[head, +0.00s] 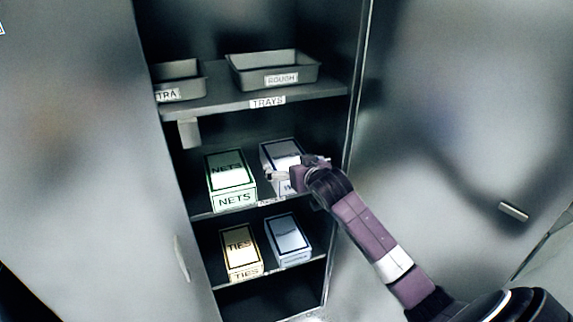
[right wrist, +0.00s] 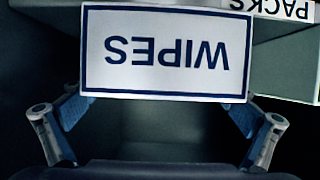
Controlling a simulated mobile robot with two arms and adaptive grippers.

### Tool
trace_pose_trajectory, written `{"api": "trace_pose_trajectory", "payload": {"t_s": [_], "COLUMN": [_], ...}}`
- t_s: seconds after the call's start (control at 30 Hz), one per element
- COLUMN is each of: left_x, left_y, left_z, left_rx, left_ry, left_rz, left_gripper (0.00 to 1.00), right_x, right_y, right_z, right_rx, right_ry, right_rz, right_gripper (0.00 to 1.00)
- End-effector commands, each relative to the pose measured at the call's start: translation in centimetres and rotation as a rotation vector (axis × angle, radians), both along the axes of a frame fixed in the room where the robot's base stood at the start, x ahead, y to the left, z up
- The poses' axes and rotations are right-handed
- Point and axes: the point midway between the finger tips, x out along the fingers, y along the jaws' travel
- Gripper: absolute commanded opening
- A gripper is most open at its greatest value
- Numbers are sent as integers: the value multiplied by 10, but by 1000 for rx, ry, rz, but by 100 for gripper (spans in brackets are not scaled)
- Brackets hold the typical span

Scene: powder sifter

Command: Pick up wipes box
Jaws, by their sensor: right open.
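The wipes box (head: 280,152) is white with a dark blue border and stands on the middle shelf of the cabinet. My right gripper (head: 287,174) is in front of it and hides part of its front. In the right wrist view, the wipes box (right wrist: 166,52) shows its WIPES label upside down. There my right gripper (right wrist: 158,113) is open, with one finger toward each side of the box and a dark gap between them. I cannot tell whether the fingers touch the box. My left gripper is not in view.
The nets box (head: 231,178) stands close to the left of the wipes box. The ties box (head: 241,250) and another pale box (head: 288,238) are on the shelf below. Trays (head: 272,68) fill the shelf above. Open cabinet doors (head: 450,130) flank both sides.

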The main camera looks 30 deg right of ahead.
Motion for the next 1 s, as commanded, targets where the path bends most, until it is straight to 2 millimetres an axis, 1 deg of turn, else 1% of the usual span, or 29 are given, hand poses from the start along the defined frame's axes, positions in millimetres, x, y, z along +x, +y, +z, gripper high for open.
{"api": "trace_pose_trajectory", "payload": {"t_s": [0.1, 0.23, 0.4, 0.6, 1.0], "left_x": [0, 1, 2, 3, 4], "left_y": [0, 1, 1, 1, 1], "left_z": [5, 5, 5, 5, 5], "left_rx": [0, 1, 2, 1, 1], "left_ry": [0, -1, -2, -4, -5], "left_rz": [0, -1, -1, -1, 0], "left_gripper": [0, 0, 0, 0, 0], "right_x": [15, 26, 31, 31, 30], "right_y": [-1, -4, -6, -5, -5], "right_z": [-5, -11, -14, -14, -15], "right_rx": [2, 0, -1, -1, 0], "right_ry": [1, 0, 0, 0, 3], "right_rz": [-2, 0, 0, 1, 0], "right_gripper": [100, 100, 100, 100, 56]}}
